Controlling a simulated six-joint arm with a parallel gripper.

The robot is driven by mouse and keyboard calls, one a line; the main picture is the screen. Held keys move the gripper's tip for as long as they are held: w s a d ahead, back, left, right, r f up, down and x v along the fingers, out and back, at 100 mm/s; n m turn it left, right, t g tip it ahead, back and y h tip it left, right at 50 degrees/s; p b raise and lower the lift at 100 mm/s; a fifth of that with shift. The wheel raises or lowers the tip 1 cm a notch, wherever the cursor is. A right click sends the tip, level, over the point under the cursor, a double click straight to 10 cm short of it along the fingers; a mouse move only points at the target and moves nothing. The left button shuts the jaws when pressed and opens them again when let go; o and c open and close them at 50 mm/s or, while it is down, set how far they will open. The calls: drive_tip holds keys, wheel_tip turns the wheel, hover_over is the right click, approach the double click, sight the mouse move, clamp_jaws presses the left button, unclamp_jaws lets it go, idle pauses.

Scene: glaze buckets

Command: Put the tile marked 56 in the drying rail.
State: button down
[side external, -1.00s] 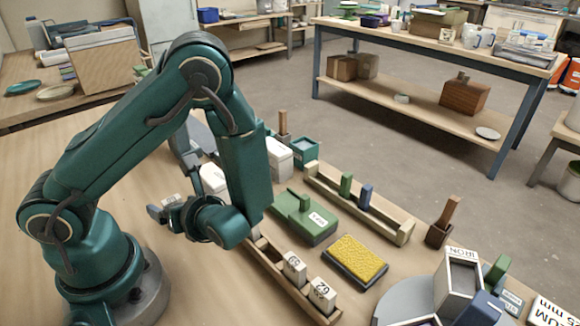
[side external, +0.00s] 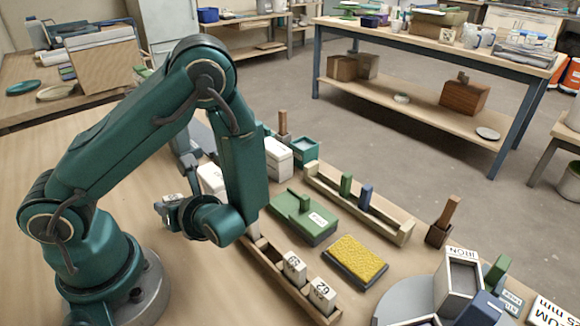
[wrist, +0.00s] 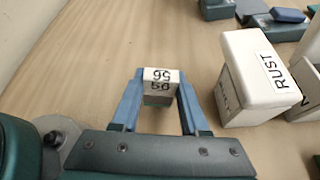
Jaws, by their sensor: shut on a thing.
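A white tile marked 56 (wrist: 161,76), with a green lower part, is between the blue fingers of my gripper (wrist: 160,88) in the wrist view. My gripper is shut on it. In the side view my gripper (side external: 168,208) is left of the rails, and the tile there is small and partly hidden. A wooden rail (side external: 277,276) holds white tiles marked 59 (side external: 294,266) and 62 (side external: 322,294); its far end is hidden behind my arm. A second wooden rail (side external: 398,226) holds a green and a blue piece. Neither rail's label shows, so I cannot tell which is the drying rail.
A green block with a handle (side external: 304,222) and a yellow sponge (side external: 357,258) lie between the rails. A white container labelled RUST (wrist: 248,82) stands right of my gripper in the wrist view. Several containers crowd the front right. The table's left is clear.

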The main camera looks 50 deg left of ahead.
sight(172, 198)
drive_tip(key=shift+r, duration=0.1)
wheel_tip(172, 198, up, 9)
drive_tip(key=shift+w+r, duration=0.1)
drive_tip(key=shift+r, duration=0.1)
drive_tip(key=w+d+r+m+t+h, duration=0.4)
drive_tip(key=w+r+m+t, duration=0.3)
drive_tip(key=w, duration=0.2)
drive_tip(key=w+d+r+m+t+h, duration=0.4)
drive_tip(key=w+r+m+t+h, duration=0.15)
drive_tip(key=w, duration=0.35)
drive_tip(key=s+d+f+x, duration=0.1)
drive_tip(key=f+x, duration=0.1)
drive_tip(key=x, duration=0.9)
drive_tip(key=w+d+f+m+h, duration=0.1)
drive_tip(key=f, duration=0.2)
drive_tip(key=w+d+f+m+h, duration=0.1)
drive_tip(key=d+f, duration=0.1)
drive_tip(key=f, duration=0.1)
drive_tip(key=w+d+f+m+t+h, duration=0.1)
drive_tip(key=d+f, duration=0.1)
drive_tip(key=f, duration=0.1)
drive_tip(key=shift+d+f, duration=0.1)
drive_tip(key=shift+d, duration=0.05)
drive_tip(key=shift+f, duration=2.45)
